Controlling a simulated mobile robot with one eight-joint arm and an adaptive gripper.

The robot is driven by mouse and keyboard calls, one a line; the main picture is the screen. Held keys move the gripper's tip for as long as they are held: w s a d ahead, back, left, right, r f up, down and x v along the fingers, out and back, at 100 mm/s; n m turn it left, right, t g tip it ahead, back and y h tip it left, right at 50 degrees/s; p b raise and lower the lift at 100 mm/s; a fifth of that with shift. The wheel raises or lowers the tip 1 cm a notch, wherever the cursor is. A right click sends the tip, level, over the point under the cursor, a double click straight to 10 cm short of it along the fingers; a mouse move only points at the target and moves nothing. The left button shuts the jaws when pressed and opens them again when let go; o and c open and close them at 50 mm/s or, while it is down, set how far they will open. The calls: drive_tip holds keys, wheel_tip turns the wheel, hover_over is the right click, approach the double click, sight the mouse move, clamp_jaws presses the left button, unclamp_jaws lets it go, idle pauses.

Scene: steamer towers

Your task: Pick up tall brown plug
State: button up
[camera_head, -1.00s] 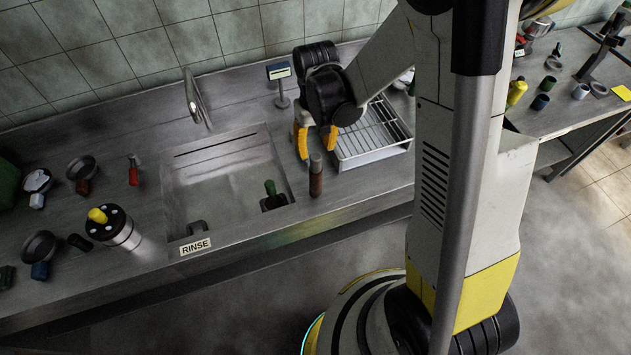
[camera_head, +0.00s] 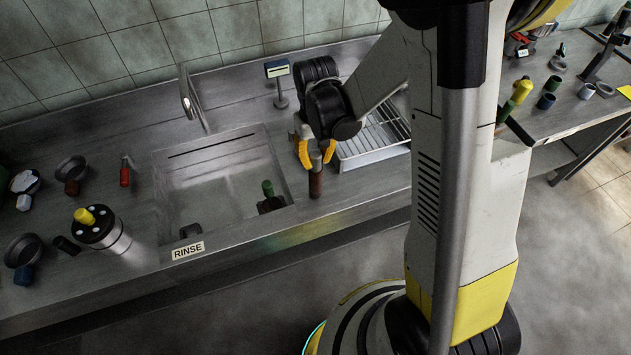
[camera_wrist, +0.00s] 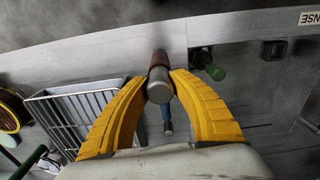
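The tall brown plug (camera_head: 315,183) stands upright on the steel counter, just right of the sink, with a grey cap on top. My gripper (camera_head: 316,161) is over it, with its yellow fingers on either side of the grey top. In the wrist view the plug (camera_wrist: 158,84) shows end-on between the fingertips of my gripper (camera_wrist: 158,78). The fingers are apart and the plug is not clearly gripped. Whether either finger touches it is hard to tell.
A wire dish rack (camera_head: 372,140) stands close on the right. The sink (camera_head: 222,185), with a green-handled item (camera_head: 268,190) in its right corner, lies on the left. A small display on a stand (camera_head: 278,82) is behind. The counter's front edge is close to the plug.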

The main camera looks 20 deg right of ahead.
clamp_jaws()
drive_tip(key=shift+r, duration=0.15)
